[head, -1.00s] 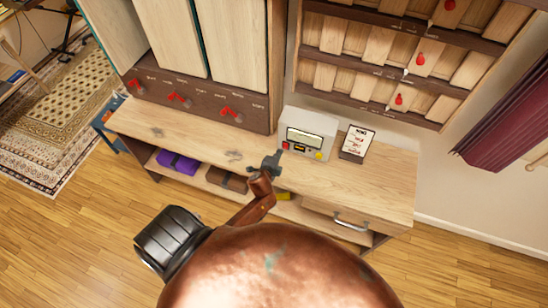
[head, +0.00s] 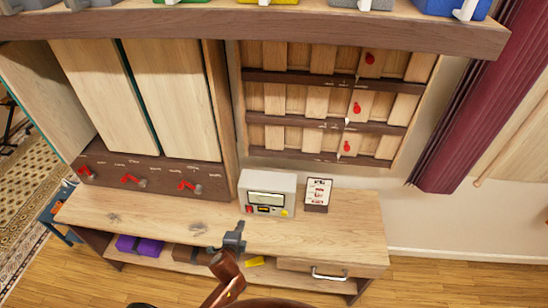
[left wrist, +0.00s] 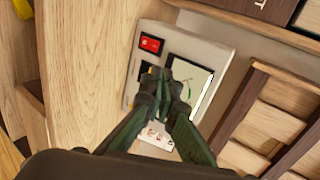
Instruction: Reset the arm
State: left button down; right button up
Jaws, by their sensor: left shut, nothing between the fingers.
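My left arm (head: 226,275), copper-brown, reaches up from the bottom of the head view. Its dark grey left gripper (head: 238,230) is shut and empty, over the front of the wooden bench top, just in front of and left of a white box device. In the left wrist view the closed fingers (left wrist: 165,90) point at the device's panel and hide part of it. The gap between fingers and device is hard to tell. My right gripper is not in view.
The white device (head: 267,193) has a screen and buttons. A small sign (head: 317,195) stands beside it on the bench (head: 345,232). Red levers (head: 130,179) line the cabinet at left. A slatted wall panel (head: 270,104) and an upper shelf (head: 290,22) are behind. The bench's right end is clear.

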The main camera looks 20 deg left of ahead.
pick_arm(q)
jog(key=s+d+r+n+g+h, duration=0.2)
jog(key=s+n+g, duration=0.6)
jog(key=s+n, duration=1.2)
jog(key=s+d+f+m+g+h+b, duration=0.1)
jog(key=s+f+m+b, duration=0.2)
jog(key=f, duration=1.5)
jog(key=s+d+f+m+b, duration=0.1)
jog(key=s+f+m+b, duration=0.25)
jog(key=f, duration=1.45)
jog(key=s+f+g+b, duration=0.1)
jog(key=s+f+b, duration=0.3)
jog(key=s+f, duration=1.6)
notch_tip(320, 180, down, 4)
jog(key=shift+r+g+b, duration=0.15)
jog(key=shift+g+b, duration=0.15)
jog(key=shift+g, duration=0.1)
